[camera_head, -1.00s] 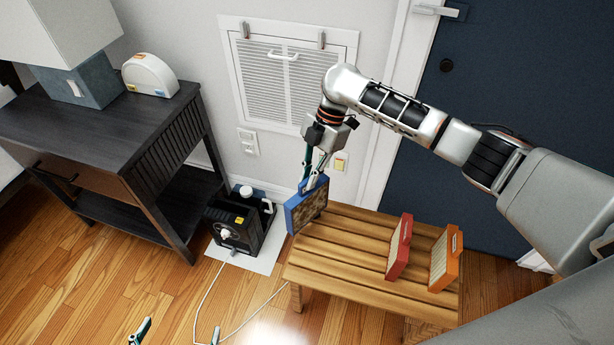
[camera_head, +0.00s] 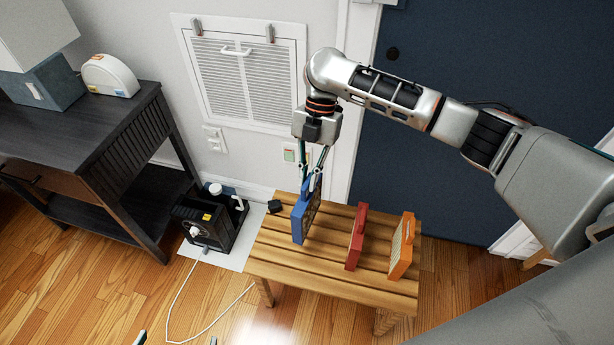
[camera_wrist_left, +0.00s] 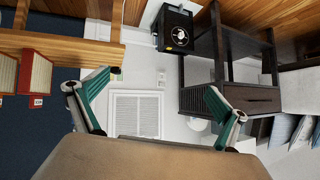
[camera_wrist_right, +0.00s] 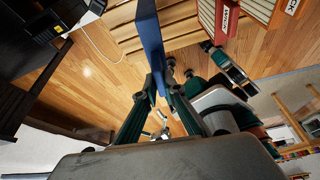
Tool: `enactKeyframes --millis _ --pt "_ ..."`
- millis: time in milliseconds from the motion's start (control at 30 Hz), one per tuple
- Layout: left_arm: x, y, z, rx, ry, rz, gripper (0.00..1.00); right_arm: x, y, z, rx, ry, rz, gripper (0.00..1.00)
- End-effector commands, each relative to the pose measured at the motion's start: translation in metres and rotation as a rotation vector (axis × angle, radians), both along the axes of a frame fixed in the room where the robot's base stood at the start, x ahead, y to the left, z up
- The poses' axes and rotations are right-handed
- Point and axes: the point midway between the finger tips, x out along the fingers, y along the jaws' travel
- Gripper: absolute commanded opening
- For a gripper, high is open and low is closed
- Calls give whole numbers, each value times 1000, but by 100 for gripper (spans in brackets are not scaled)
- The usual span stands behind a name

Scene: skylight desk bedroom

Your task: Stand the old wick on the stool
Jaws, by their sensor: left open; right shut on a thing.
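The old wick (camera_head: 299,222) is a blue-framed panel with a brownish, dirty-looking face. My right gripper (camera_head: 311,170) is shut on its top edge and holds it upright over the left part of the stool (camera_head: 333,275). I cannot tell whether its bottom edge touches the slats. In the right wrist view the blue frame (camera_wrist_right: 150,45) shows edge-on between the fingers. My left gripper (camera_wrist_left: 161,85) is open and empty; only its fingertips show at the bottom of the head view.
A red-framed panel (camera_head: 354,240) and an orange-framed panel (camera_head: 401,247) stand on the stool's right half. A small black object (camera_head: 274,206) is at its back left corner. A black appliance (camera_head: 202,225) with a cord is on a white mat (camera_head: 238,259). A dark table (camera_head: 80,145) stands left.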

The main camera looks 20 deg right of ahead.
Motion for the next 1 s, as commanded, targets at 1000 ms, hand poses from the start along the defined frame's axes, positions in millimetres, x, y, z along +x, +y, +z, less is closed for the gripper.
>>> enactKeyframes --millis 1000 --pt "6 -14 -6 -28 -16 -28 100 0 0 -78 -1 1 -3 0"
